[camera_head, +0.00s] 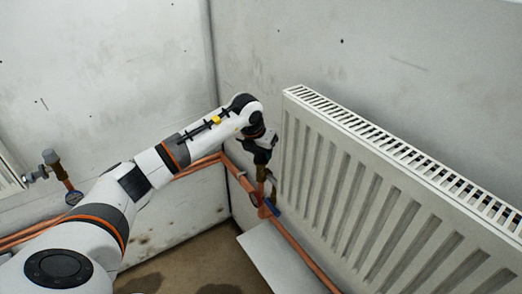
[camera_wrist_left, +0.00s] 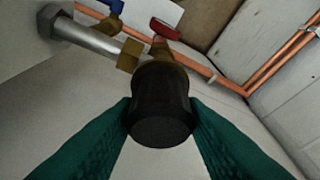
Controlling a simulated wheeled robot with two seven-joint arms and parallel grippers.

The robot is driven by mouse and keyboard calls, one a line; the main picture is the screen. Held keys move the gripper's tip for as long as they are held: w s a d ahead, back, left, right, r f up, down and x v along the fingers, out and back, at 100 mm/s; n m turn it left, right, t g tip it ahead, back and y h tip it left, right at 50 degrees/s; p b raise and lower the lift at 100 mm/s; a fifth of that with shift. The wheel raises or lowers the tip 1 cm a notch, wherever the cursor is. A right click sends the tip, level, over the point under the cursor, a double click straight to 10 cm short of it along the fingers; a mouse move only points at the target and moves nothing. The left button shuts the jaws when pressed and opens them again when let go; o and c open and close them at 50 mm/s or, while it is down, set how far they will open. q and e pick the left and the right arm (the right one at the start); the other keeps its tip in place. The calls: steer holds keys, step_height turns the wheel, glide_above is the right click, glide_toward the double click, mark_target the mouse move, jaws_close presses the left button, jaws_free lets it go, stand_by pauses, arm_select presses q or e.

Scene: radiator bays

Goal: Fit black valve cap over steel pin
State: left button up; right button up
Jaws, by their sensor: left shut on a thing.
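The black valve cap (camera_wrist_left: 160,106) sits between the two green fingertips of my left gripper (camera_wrist_left: 161,118) in the left wrist view; the gripper is shut on it. The brass valve (camera_wrist_left: 168,64) appears directly behind the cap's far end. The steel pin is not visible; the cap or valve body hides where it would be. I cannot tell whether the cap is around the pin or only in line with it. In the head view my left gripper (camera_head: 264,152) points down at the radiator's left end, above the copper and brass pipework. The cap cannot be made out there.
The white radiator (camera_head: 370,190) stands close on the right of the gripper. A steel connector (camera_wrist_left: 88,38), a red handle (camera_wrist_left: 164,29) and a blue handle (camera_wrist_left: 112,6) lie near the valve. Copper pipes (camera_head: 300,250) run along the wall. Another valve (camera_head: 52,160) is at far left.

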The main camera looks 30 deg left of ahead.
arm_select(q)
steer(key=o, duration=1.5)
steer(key=shift+r, duration=0.1)
steer(key=shift+r+p, duration=1.8)
steer(key=shift+r, duration=0.8)
